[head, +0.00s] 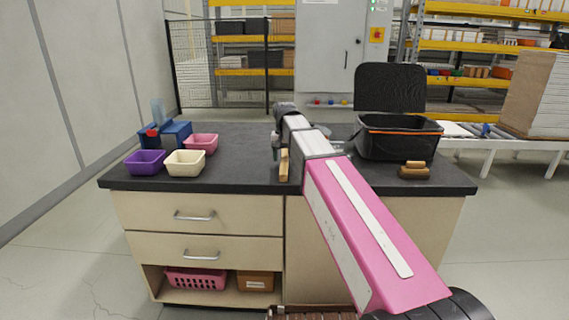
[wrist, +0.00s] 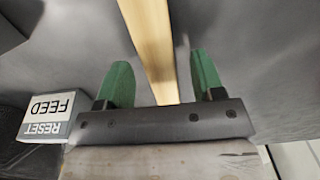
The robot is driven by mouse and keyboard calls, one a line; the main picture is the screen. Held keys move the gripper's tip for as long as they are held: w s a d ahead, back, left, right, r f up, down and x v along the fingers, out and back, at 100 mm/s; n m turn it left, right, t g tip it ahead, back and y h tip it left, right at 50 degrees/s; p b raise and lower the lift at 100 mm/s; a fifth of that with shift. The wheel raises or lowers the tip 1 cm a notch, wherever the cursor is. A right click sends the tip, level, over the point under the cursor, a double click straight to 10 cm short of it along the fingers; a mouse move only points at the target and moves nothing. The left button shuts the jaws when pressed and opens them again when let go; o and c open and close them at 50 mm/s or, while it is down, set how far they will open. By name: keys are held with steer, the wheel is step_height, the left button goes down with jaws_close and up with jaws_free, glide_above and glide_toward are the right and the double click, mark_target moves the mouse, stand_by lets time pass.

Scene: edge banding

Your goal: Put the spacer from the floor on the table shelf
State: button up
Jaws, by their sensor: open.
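A pale wooden strip (head: 284,165), which may be the spacer, shows at the front of the dark tabletop (head: 235,172) in the head view. In the wrist view the wooden strip (wrist: 150,45) runs between the two green fingertips of my gripper (wrist: 159,62). The gripper is open, with gaps on both sides of the strip. In the head view my arm hides much of the gripper. The table shelf (head: 212,297) is the open compartment below the drawers at lower left. I see no separate spacer on the visible floor.
The shelf holds a pink basket (head: 195,278) and a brown box (head: 255,281). Purple (head: 145,163), cream (head: 185,164) and pink bins stand on the tabletop's left. A black open case (head: 397,140) and a brown brush-like object (head: 414,170) are at right. A RESET/FEED block (wrist: 48,115) shows beside my gripper.

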mark_target(284, 159)
steer(key=shift+f, duration=0.85)
steer(key=c, duration=1.1)
steer(key=shift+r, duration=0.1)
steer(key=shift+r, duration=0.45)
steer(key=r, duration=0.1)
steer(key=s+r, duration=0.1)
steer(key=r, duration=0.1)
steer(key=shift+a+r, duration=0.1)
steer(key=shift+r, duration=0.2)
steer(key=s+a+r, duration=0.1)
steer(key=s+r, duration=0.1)
steer(key=s, duration=0.1)
steer(key=s+a+r, duration=0.1)
steer(key=s+r, duration=0.1)
steer(key=s, duration=0.1)
steer(key=s+a+r, duration=0.1)
steer(key=s+r, duration=0.1)
steer(key=s, duration=0.2)
steer(key=shift+a+r, duration=0.2)
steer(key=shift+a, duration=0.2)
